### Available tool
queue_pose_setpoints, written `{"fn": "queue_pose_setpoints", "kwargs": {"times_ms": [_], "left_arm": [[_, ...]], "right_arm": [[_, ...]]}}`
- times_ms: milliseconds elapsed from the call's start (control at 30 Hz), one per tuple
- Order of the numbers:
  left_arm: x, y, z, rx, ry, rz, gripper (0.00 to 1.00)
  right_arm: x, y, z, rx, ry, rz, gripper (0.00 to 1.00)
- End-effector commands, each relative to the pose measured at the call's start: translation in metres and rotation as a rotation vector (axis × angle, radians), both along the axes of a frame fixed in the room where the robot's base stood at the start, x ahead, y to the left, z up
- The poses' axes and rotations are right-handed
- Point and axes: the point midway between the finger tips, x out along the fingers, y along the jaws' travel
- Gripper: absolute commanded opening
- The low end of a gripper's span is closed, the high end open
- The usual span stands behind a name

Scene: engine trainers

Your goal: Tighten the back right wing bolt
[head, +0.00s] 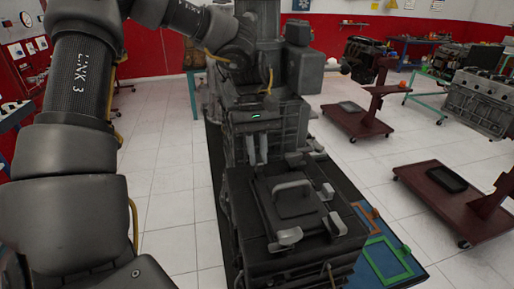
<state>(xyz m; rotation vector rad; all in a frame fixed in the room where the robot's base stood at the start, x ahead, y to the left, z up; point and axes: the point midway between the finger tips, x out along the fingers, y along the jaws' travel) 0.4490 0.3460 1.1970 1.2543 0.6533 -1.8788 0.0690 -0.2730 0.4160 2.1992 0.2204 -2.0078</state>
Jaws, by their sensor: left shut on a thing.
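A dark engine block (290,265) stands in front of me, with a dark square cover (305,209) on top that has a grey handle (293,186). Grey wing-shaped fittings sit around the cover: one at the front left (286,239), one at the front right (335,224), and a smaller one on the right side (327,191). My left gripper (257,152) points down at the back left of the cover, as I see it. Its two grey fingers are close together on what looks like a wing bolt, mostly hidden by them. My right gripper is out of view.
A blue board with a green frame (388,262) and an orange frame lies right of the block. Dark red wheeled carts (440,204) stand further right, one bearing a black tray (446,179). More engines stand behind. White floor is clear to the left.

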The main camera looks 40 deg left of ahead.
Motion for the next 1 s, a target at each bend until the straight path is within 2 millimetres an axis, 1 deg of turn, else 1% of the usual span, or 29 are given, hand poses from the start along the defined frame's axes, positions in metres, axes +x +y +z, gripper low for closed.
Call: {"fn": "queue_pose_setpoints", "kwargs": {"times_ms": [467,500,633,900,1000], "left_arm": [[-0.0013,-0.0009,-0.0018,-0.002,0.005,-0.016,0.0],[-0.0013,-0.0009,-0.0018,-0.002,0.005,-0.016,0.19],[-0.0009,-0.0006,-0.0015,-0.001,0.004,-0.015,0.36],[-0.0004,0.0,-0.0005,0.0,0.002,-0.012,0.36],[0.0014,0.0015,0.0042,0.0,-0.001,-0.013,0.36]], "right_arm": [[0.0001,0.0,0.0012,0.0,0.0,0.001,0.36],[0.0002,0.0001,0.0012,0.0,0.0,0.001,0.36],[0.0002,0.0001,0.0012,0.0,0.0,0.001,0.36],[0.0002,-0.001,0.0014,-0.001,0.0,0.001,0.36],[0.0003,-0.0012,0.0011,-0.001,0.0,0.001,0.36]]}}
